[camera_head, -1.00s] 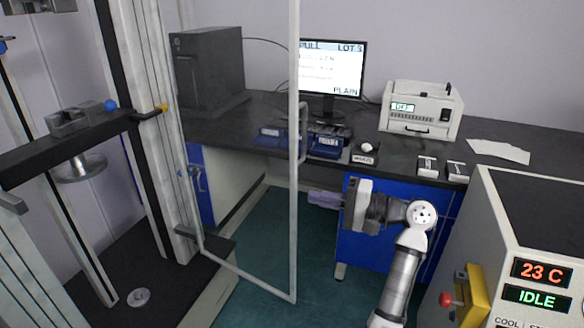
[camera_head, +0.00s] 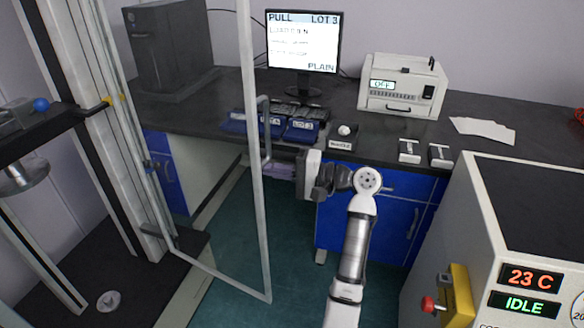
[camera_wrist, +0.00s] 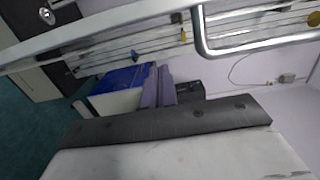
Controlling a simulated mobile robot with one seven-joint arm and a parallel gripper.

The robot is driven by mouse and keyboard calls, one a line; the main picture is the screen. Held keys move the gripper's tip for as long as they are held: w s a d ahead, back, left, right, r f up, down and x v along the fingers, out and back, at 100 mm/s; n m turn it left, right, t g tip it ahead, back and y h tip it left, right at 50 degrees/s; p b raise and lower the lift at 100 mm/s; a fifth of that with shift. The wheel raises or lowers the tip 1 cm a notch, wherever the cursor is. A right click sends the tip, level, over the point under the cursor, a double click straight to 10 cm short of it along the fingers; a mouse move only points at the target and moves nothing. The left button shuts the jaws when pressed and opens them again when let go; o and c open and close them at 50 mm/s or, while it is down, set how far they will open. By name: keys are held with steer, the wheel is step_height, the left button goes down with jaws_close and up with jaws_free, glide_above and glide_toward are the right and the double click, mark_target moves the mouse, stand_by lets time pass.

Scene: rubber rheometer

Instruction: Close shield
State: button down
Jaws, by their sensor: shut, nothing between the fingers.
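The shield is a clear panel in a pale frame (camera_head: 258,215). It stands swung open from the tall test frame (camera_head: 95,140) at the left of the head view. Its handle (camera_head: 266,128) is a pale bar on the free upright edge. My gripper (camera_head: 280,171) is shut and empty, just right of that edge and below the handle, with its fingers pointing left. I cannot tell whether it touches the shield. In the wrist view, the shut fingers (camera_wrist: 160,86) show below the handle (camera_wrist: 250,46) and frame bar (camera_wrist: 100,35), apart from them in the picture.
A dark bench (camera_head: 215,100) behind holds a monitor (camera_head: 303,42), blue trays (camera_head: 270,125), a white instrument (camera_head: 403,85) and small blocks. A white machine (camera_head: 530,200) with a red knob stands at the right. The green floor (camera_head: 225,245) beneath the shield is clear.

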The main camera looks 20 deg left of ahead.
mark_target(252, 179)
steer(key=s+a+p, duration=0.2)
steer(key=s+a, duration=0.2)
steer(key=shift+d, duration=0.1)
steer(key=shift+s, duration=0.1)
stand_by(0.5)
